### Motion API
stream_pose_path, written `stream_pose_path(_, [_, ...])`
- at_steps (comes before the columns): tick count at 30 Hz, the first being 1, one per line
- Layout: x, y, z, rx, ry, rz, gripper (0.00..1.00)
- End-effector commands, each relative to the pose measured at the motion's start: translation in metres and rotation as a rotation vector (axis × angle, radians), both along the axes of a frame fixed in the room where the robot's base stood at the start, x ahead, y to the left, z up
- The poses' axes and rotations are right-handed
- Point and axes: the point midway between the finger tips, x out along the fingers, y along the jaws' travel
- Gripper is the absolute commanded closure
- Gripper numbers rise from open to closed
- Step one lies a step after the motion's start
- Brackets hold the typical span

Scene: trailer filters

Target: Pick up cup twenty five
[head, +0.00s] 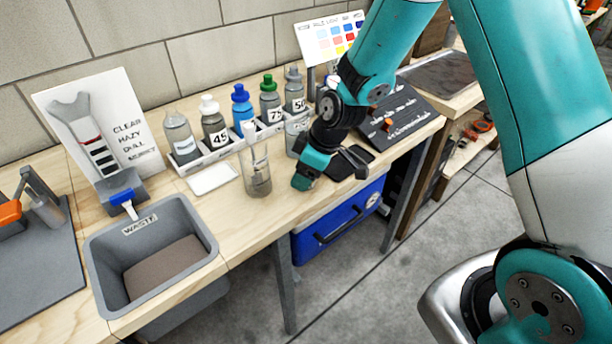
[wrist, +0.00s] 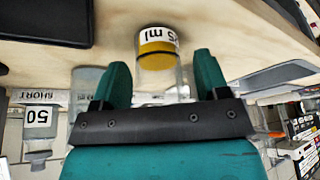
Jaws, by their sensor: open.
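A clear cup (wrist: 158,48) with a yellow bottom and a white label shows in the wrist view. The label reads partly as "5 ml"; its first digit is unclear. My gripper (wrist: 162,72) is open, with one teal finger on each side of the cup in that view. I cannot tell whether either finger touches it. In the head view my gripper (head: 306,174) is low over the bench's front edge. A clear cylinder (head: 257,174) stands to its left, and a clear cup (head: 296,132) stands just behind it, partly covered. I cannot tell which is the labelled one.
A rack (head: 205,160) of several numbered bottles stands at the back. A grey waste bin (head: 105,285) is at the left. A white pad (head: 212,178) lies before the rack. A black board (head: 400,117) is to the right, and a blue drawer (head: 335,222) is below.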

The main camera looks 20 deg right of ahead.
Motion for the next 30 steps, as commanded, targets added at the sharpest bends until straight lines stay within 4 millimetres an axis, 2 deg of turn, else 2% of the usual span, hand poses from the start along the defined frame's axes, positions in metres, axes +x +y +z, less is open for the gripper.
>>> stream_pose_path(3, [0.0018,0.0031,-0.0091,-0.001,0.001,0.0,0.32])
stream_pose_path(10, [0.0022,0.0034,-0.0101,0.0,0.0,0.0,0.32])
stream_pose_path(17, [0.0021,0.0034,-0.0099,0.0,0.0,0.0,0.85])
stream_pose_path(26, [0.0023,0.0034,-0.0088,0.0,-0.001,0.0,0.85])
stream_pose_path(30, [0.0028,0.0035,-0.0014,0.0,-0.003,0.0,0.85])
